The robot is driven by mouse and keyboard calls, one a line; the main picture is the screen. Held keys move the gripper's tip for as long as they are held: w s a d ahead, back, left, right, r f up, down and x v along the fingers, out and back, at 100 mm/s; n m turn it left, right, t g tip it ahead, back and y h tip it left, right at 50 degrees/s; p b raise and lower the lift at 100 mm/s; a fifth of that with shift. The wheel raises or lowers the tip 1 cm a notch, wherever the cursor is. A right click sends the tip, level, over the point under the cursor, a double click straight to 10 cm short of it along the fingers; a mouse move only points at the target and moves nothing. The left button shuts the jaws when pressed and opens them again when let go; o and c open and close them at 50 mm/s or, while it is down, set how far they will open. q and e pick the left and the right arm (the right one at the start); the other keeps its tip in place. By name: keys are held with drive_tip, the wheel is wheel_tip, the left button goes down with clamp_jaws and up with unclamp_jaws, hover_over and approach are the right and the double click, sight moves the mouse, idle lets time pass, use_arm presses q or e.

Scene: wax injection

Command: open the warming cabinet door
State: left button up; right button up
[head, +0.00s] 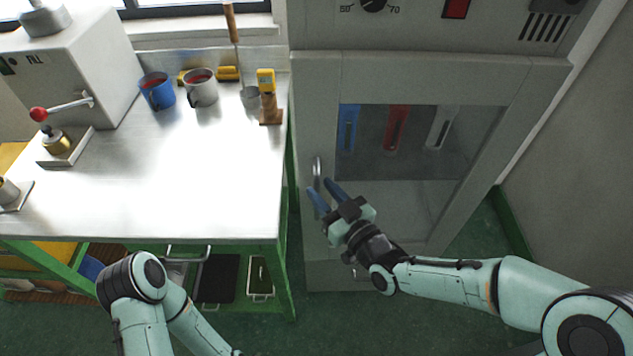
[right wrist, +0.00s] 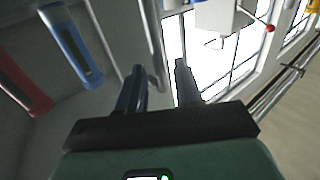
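The grey warming cabinet (head: 312,95) stands right of the bench. Its door (head: 325,130) looks shut, with a dark window (head: 375,172) showing blue, red and pale items behind it. A slim upright metal handle (head: 317,167) is at the door's left edge. My right gripper (head: 326,191) is at the handle's lower end with its two blue fingers spread apart. In the right wrist view, the handle (right wrist: 157,60) runs between the parted fingertips (right wrist: 158,72). I cannot tell whether either finger touches it. My left gripper is out of the head view; only arm links show.
A steel-topped bench (head: 200,160) on a green frame stands left of the cabinet. It holds a blue mug (head: 157,92), a metal mug (head: 201,88) and a wax machine (head: 75,60). Green floor (head: 480,225) lies right of the cabinet, before a grey wall.

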sight(318, 187)
drive_tip(key=shift+x, duration=1.5)
drive_tip(key=shift+c, duration=0.3)
clamp_jaws()
